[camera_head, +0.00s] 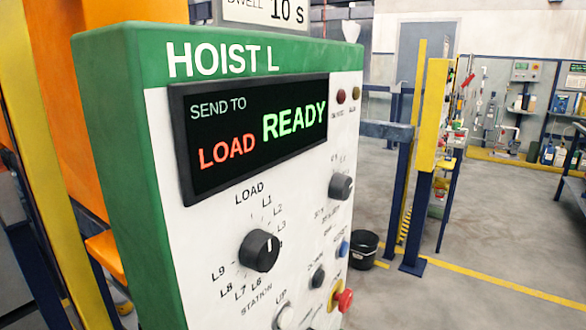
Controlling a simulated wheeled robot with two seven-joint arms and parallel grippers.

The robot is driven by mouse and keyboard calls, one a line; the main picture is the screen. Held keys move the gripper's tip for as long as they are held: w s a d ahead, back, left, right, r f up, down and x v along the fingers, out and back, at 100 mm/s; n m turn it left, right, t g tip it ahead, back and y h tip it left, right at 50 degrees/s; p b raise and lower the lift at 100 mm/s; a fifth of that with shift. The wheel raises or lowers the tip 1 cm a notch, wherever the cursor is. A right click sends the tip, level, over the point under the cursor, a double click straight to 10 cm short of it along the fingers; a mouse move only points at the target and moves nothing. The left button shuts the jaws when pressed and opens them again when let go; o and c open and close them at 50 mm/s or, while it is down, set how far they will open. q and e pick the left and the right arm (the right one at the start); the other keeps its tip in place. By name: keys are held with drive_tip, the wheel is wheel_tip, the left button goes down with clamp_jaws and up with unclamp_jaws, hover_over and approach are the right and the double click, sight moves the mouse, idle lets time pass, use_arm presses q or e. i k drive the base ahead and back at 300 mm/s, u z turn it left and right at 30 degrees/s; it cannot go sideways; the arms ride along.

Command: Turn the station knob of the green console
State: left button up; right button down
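The green console (113,120) stands close in front of me, with a white face headed "HOIST L". Its black station knob (259,251) sits low on the face, ringed by labels from "LOAD" at the top through L1, L2 and L3 to L6–L9. A white mark shows on the right part of the knob; I cannot tell which label it points at. The display (250,133) reads "SEND TO", "LOAD" in red and "READY" in green. Neither of my grippers is in view.
A yellow post (431,120) and a black bucket (363,249) stand behind. Open floor lies at right.

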sight(259, 251)
drive_tip(key=u, duration=1.2)
drive_tip(key=k, duration=0.75)
drive_tip(key=z, duration=0.85)
drive_tip(key=i, duration=0.9)
